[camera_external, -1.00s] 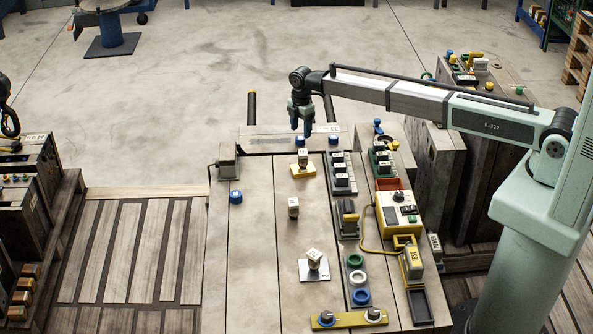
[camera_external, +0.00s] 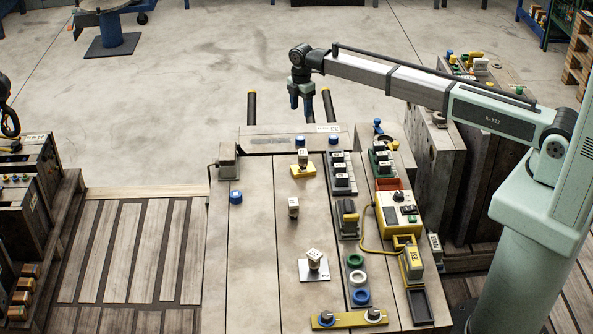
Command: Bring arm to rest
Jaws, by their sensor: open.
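My gripper (camera_external: 302,112) hangs from the end of my outstretched arm, fingers pointing down. It is open and empty, raised above the far end of the work table (camera_external: 250,255). It touches nothing that I can see. Below it, near the table's far edge, stand two small blue pieces (camera_external: 300,141). A block with a white top stands on a yellow plate (camera_external: 303,170) a little nearer.
A blue piece (camera_external: 235,197) and a pale block (camera_external: 293,208) stand on the left half of the table. A white plate (camera_external: 313,271) bears a tilted block. A yellow control box (camera_external: 399,213) with a cable stands right. The air around my gripper is clear.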

